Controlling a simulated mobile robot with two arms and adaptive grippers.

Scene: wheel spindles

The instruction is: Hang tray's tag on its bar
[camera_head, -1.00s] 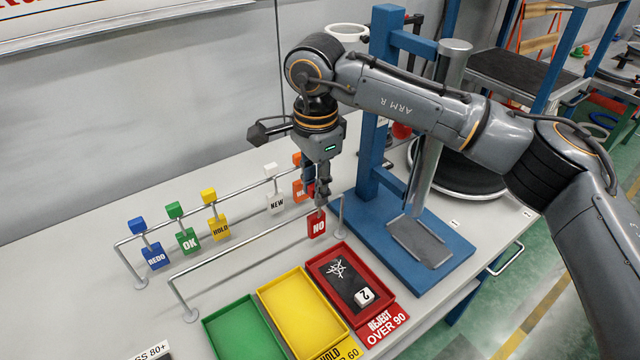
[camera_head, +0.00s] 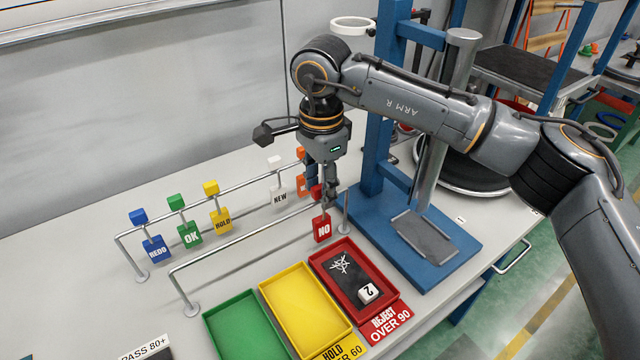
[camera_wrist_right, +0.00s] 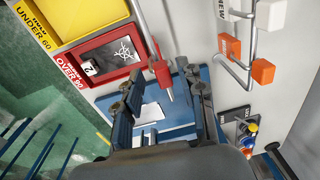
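The red NO tag (camera_head: 322,229) with its red cube top hangs at the front bar (camera_head: 240,246), near the bar's right end, behind the red REJECT tray (camera_head: 385,297). My right gripper (camera_head: 330,196) is close beside the tag's red top, pointing down. In the right wrist view its two fingers (camera_wrist_right: 160,98) are spread apart, and the red tag (camera_wrist_right: 162,72) shows beyond and between the tips, apparently not gripped. The red tray holds a dark cracked plate and a white block marked 2 (camera_head: 367,292). My left gripper is not in view.
Blue REDO (camera_head: 154,248), green OK (camera_head: 190,234), yellow HOLD (camera_head: 221,220), white NEW (camera_head: 280,196) and orange tags hang on the rear bar. Yellow (camera_head: 305,310) and green (camera_head: 240,332) trays stand left of the red one. A blue stand (camera_head: 440,262) is close on the right.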

